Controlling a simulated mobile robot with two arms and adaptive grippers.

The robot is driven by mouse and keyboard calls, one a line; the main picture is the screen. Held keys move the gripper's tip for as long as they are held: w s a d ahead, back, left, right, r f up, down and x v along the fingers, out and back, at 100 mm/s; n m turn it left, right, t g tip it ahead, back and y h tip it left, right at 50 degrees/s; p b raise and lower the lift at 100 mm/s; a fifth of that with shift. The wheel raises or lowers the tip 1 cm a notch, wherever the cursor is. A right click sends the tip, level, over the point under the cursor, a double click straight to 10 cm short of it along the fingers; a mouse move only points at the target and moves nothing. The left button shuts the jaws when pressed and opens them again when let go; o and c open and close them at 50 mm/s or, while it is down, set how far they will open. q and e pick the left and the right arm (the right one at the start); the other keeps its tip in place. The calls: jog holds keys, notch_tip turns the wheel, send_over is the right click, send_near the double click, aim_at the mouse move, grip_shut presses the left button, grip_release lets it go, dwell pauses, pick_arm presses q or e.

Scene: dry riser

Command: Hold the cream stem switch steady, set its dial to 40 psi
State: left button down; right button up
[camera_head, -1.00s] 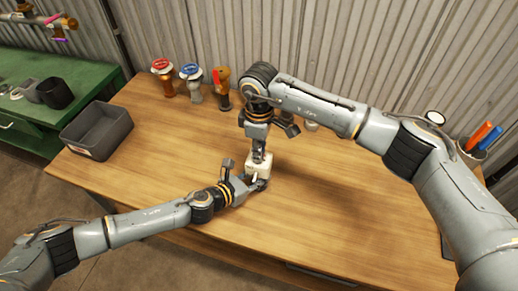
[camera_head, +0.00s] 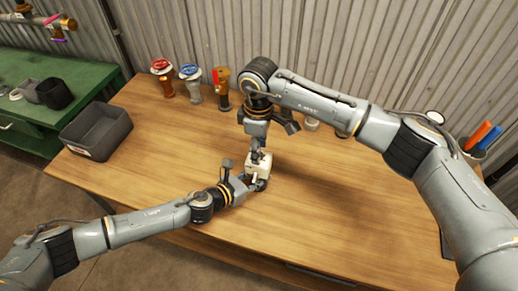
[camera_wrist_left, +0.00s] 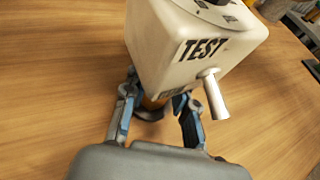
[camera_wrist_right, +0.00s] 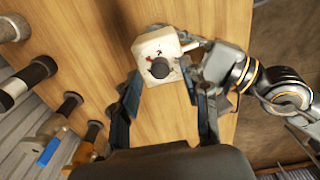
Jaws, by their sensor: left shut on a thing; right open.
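The cream stem switch (camera_head: 262,161) stands near the middle of the wooden table, with dark "TEST" lettering (camera_wrist_left: 203,47) and a metal side spout (camera_wrist_left: 215,95) in the left wrist view. My left gripper (camera_wrist_left: 155,108) is shut on its stem, below the cream body. My right gripper (camera_wrist_right: 165,98) points down from above, open, with its fingers apart. In the right wrist view the dark round dial knob (camera_wrist_right: 160,68) sits on the switch's white face beside a red mark, between and just beyond the fingertips. The dial's numbers are too small to read.
Several valves, with red (camera_head: 161,65) and blue (camera_head: 190,71) tops among them, stand along the table's back. A grey bin (camera_head: 97,131) is at the left. A holder with orange and blue handles (camera_head: 482,136) is at the right. The table's front is clear.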

pick_arm(q)
jog(key=shift+f, duration=0.1)
pick_arm(e)
notch_tip(320, 180, up, 11)
jog(key=shift+f, duration=0.1)
dwell(0.3)
pick_arm(q)
jog(key=c, duration=1)
grip_release()
